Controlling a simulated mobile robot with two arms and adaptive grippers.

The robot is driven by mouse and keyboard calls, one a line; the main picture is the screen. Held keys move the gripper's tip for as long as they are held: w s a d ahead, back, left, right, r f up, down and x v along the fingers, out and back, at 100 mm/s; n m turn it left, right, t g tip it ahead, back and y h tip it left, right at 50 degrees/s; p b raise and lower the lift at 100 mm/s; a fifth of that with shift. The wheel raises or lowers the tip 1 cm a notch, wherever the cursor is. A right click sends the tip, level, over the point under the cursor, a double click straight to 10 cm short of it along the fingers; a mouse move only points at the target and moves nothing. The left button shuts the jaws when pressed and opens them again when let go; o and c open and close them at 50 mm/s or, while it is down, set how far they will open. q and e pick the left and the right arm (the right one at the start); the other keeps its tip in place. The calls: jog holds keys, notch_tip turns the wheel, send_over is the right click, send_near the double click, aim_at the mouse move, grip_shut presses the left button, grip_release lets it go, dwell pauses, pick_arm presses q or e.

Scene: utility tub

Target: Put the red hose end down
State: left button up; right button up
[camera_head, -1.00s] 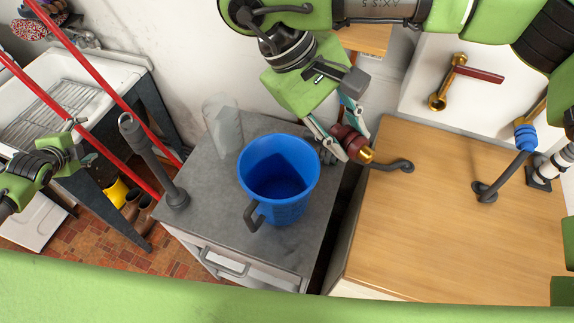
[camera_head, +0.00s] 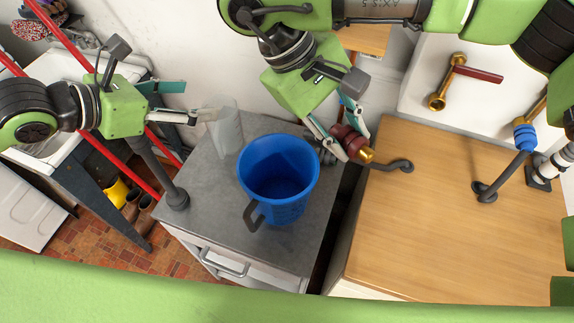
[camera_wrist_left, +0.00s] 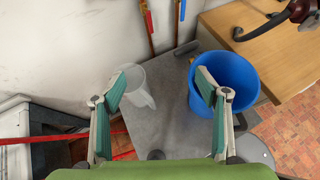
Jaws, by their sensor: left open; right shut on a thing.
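The red hose end (camera_head: 347,138), dark red with a brass tip, is in my right gripper (camera_head: 348,142), which is shut on it. It is above the gap between the grey cabinet and the wooden counter, just right of the blue bucket. It also shows at the top right of the left wrist view (camera_wrist_left: 301,10). My left gripper (camera_head: 197,103) is open and empty, near the clear pitcher at the back left of the grey top. In the left wrist view its two fingers (camera_wrist_left: 161,95) stand wide apart.
A blue bucket with a dark handle (camera_head: 278,170) stands on the grey cabinet top (camera_head: 220,215). A clear pitcher (camera_head: 228,128) stands behind it. A grey post (camera_head: 162,165) rises at the cabinet's left edge. The wooden counter (camera_head: 440,240) is mostly bare, with dark fittings near its back.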

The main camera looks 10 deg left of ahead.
pick_arm(q)
jog(key=s+d+f+n+g, duration=0.1)
jog(key=s+d+f+g, duration=0.15)
jog(key=s+f, duration=0.4)
jog(key=s+d+f+g, duration=0.2)
jog(key=s+f+g, duration=0.1)
jog(key=s+f, duration=0.35)
pick_arm(e)
jog(key=shift+a, duration=0.1)
pick_arm(q)
jog(key=s+d+r+n+g+h, duration=0.1)
jog(key=s+d+n+h, duration=0.35)
jog(key=d+n, duration=0.25)
jog(key=n+t+h, duration=0.4)
jog(key=n+h, duration=0.1)
jog(key=n, duration=1.7)
send_near(356, 153)
jog(key=shift+w+a+f, duration=0.5)
jog(key=shift+a+f, duration=0.15)
jog(key=shift+f, duration=0.45)
jog(key=x, duration=1.2)
